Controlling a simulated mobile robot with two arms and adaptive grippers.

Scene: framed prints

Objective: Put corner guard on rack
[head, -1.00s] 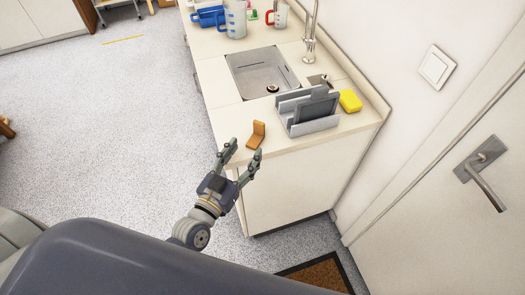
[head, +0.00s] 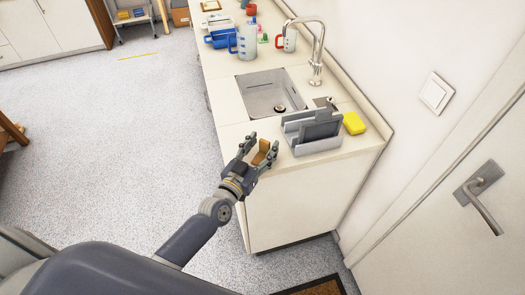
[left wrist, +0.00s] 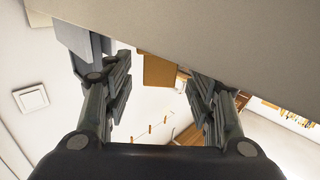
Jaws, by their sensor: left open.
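The corner guard (head: 261,153) is a small brown L-shaped piece at the near left corner of the counter top. My left gripper (head: 262,144) is open, with its fingers on either side of the guard. In the left wrist view the guard (left wrist: 158,71) shows between the open fingers, with gaps to both; part of it is hidden by the counter's underside. The grey rack (head: 291,128) stands on the counter to the right of the guard and holds a dark grey flat piece. My right gripper is not in view.
A sink (head: 270,93) with a tall tap (head: 317,60) lies behind the rack. A yellow sponge (head: 354,123) sits right of the rack. A clear jug (head: 247,40) and a red-handled cup (head: 288,40) stand farther back. A wall and door border the right side.

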